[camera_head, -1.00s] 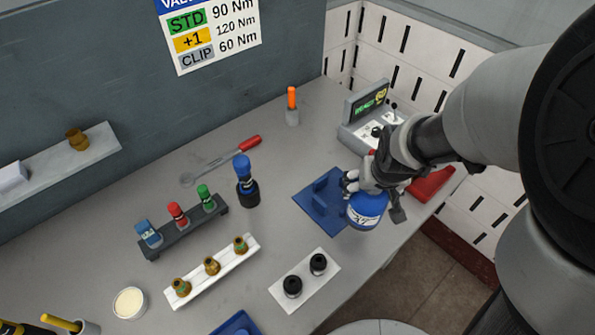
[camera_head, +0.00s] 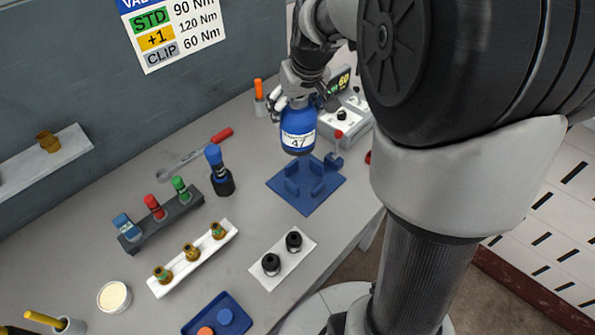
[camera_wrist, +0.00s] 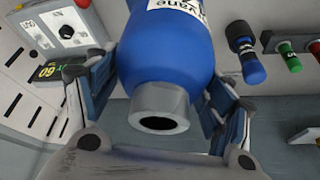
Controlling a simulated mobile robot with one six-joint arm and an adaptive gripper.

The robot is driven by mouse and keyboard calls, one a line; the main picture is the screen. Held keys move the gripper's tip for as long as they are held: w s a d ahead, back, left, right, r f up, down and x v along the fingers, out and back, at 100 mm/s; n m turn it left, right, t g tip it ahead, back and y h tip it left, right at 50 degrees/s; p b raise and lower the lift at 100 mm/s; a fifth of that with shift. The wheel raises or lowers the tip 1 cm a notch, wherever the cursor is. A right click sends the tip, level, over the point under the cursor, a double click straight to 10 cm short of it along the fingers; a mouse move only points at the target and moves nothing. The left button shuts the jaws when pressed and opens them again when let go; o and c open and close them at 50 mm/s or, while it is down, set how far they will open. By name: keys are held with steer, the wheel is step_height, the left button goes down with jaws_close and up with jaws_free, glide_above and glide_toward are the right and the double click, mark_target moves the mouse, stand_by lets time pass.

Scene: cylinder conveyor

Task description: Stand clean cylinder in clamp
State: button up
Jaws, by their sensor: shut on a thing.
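A blue cylinder (camera_head: 298,127) with a white label hangs in my gripper (camera_head: 290,98), upright or nearly so, above the blue clamp base (camera_head: 303,203). The clamp has short upright jaws and a small red-topped knob at its right. A gap shows between the cylinder's bottom and the clamp. In the wrist view the cylinder (camera_wrist: 172,55) sits between the two fingers of my gripper (camera_wrist: 158,95), with its grey collar and dark opening towards the camera. Whether it is clean cannot be told.
A grey device with a display (camera_head: 345,118) stands behind the clamp. To the left are a blue-handled tool in a black holder (camera_head: 220,170), a dark rack (camera_head: 160,220) and a white tray with brass fittings (camera_head: 195,259). A white plate (camera_head: 283,258) with black parts lies in front.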

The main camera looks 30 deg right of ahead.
steer(key=shift+w+d+r, duration=0.25)
steer(key=shift+d+r, duration=0.85)
steer(key=shift+r, duration=0.1)
steer(key=shift+d+f, duration=0.1)
steer(key=shift+f, duration=0.1)
step_height(320, 180, down, 19)
steer(key=b, duration=0.6)
steer(key=shift+b, duration=0.3)
steer(key=shift+f, duration=0.15)
steer(key=o, duration=2)
steer(key=shift+f, duration=0.15)
steer(key=shift+o, duration=0.2)
